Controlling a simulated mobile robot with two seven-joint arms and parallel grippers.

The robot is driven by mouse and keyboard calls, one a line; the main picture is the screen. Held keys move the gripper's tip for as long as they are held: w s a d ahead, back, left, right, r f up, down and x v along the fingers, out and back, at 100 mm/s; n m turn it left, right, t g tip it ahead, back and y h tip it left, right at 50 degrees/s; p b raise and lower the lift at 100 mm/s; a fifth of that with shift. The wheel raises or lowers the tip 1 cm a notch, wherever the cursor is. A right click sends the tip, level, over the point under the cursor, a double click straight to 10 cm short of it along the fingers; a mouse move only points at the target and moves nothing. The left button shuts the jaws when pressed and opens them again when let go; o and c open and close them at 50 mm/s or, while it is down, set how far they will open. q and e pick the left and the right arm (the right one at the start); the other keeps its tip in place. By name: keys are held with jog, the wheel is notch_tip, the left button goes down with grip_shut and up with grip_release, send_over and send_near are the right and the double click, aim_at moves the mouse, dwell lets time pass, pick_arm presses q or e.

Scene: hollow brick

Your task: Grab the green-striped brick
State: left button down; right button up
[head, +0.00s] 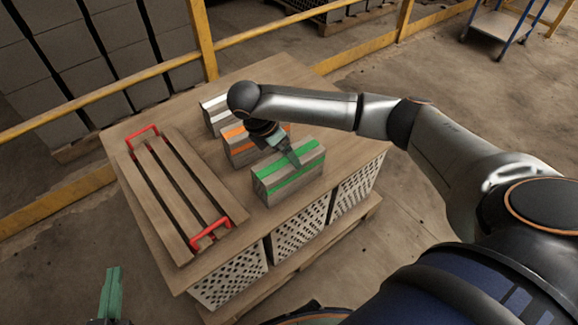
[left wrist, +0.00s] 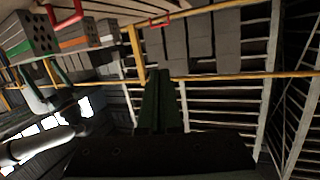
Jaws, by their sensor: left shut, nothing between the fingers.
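The green-striped brick (head: 287,179) is grey with green bands and lies at the right front of the wooden table top. In the left wrist view the green-striped brick (left wrist: 38,38) is at the upper left. My right gripper (head: 290,156) is at the top of this brick, pointing down. Its fingers overlap the brick in the picture, and I cannot tell whether they grip it. My left gripper (head: 110,293) is shut and empty at the lower left, off the table. Its fingers (left wrist: 160,95) lie together in the left wrist view.
An orange-striped brick (head: 240,148) and a white-striped brick (head: 214,112) stand behind the green-striped one. A slatted wooden rack with red handles (head: 178,195) lies on the left of the table (head: 128,126). Yellow railing (head: 100,97) and stacked grey blocks are behind.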

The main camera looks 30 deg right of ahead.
jog(key=b+x, duration=0.1)
jog(key=x, duration=0.2)
jog(key=shift+f, duration=0.2)
pick_arm(q)
notch_tip(320, 180, up, 19)
jog(key=s+d+m+t+h+b, duration=0.1)
jog(key=s+m+t+h+b, duration=0.1)
jog(key=m+t+h, duration=0.3)
jog(key=shift+s+d+t+h, duration=0.25)
jog(key=shift+t+h, duration=0.35)
jog(key=shift+t, duration=0.3)
pick_arm(e)
jog(key=x, duration=0.5)
jog(key=shift+a, duration=0.15)
grip_shut()
pick_arm(q)
jog(key=shift+f, duration=0.1)
pick_arm(e)
jog(key=shift+r, duration=0.1)
